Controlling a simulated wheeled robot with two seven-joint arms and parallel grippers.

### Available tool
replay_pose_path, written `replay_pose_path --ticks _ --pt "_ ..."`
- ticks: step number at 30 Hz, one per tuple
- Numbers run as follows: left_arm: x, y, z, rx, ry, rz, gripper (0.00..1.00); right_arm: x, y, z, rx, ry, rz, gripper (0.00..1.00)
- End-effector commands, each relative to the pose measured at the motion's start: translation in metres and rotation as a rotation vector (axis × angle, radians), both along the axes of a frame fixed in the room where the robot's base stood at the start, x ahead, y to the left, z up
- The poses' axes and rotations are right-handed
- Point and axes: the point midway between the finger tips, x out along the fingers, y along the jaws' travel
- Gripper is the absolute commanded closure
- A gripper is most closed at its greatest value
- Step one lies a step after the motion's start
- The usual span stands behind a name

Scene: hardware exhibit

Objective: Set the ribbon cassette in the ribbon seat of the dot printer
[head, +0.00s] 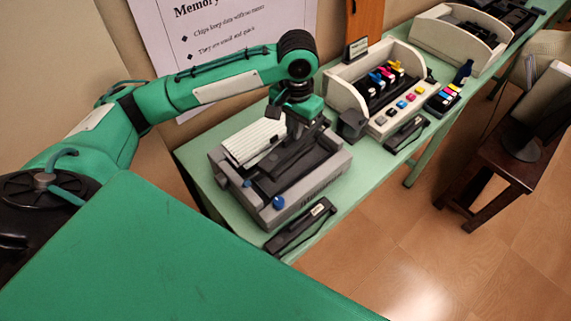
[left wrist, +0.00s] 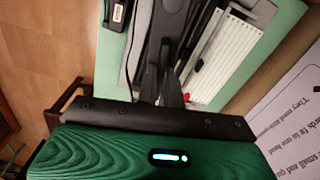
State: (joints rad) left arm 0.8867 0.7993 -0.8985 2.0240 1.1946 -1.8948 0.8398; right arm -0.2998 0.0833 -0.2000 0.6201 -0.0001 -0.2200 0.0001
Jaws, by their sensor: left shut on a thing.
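The dot printer (head: 322,181) is a grey box with a white ribbed paper rest, a dark open top and blue knobs, on the green table. My left gripper (head: 296,132) is over its middle, pointing down. It is shut on a dark, long piece that looks like the ribbon cassette (head: 286,160), which lies low over or in the printer's dark top. In the left wrist view, the fingers (left wrist: 172,92) reach the dark piece (left wrist: 166,34). Dark on dark hides the ribbon seat, so I cannot tell whether the piece rests in it. My right gripper is not in view.
A black device with a white label (head: 300,229) lies in front of the printer. A second printer (head: 392,125) with coloured cartridges stands beyond it, with another black device (head: 408,133) in front. A poster (head: 215,35) hangs behind.

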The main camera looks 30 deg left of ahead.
Motion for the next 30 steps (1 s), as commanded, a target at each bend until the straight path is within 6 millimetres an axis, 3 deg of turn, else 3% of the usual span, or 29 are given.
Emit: replay_pose_path --ticks 19,23,30 --pt "0.040 0.025 0.074 -0.013 0.002 -0.161 1.00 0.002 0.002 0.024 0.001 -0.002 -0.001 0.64" --pt "0.041 0.026 0.064 -0.015 0.008 -0.171 1.00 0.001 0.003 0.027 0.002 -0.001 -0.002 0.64" --pt "0.040 0.027 0.004 -0.013 0.010 -0.171 1.00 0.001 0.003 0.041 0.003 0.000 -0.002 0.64"
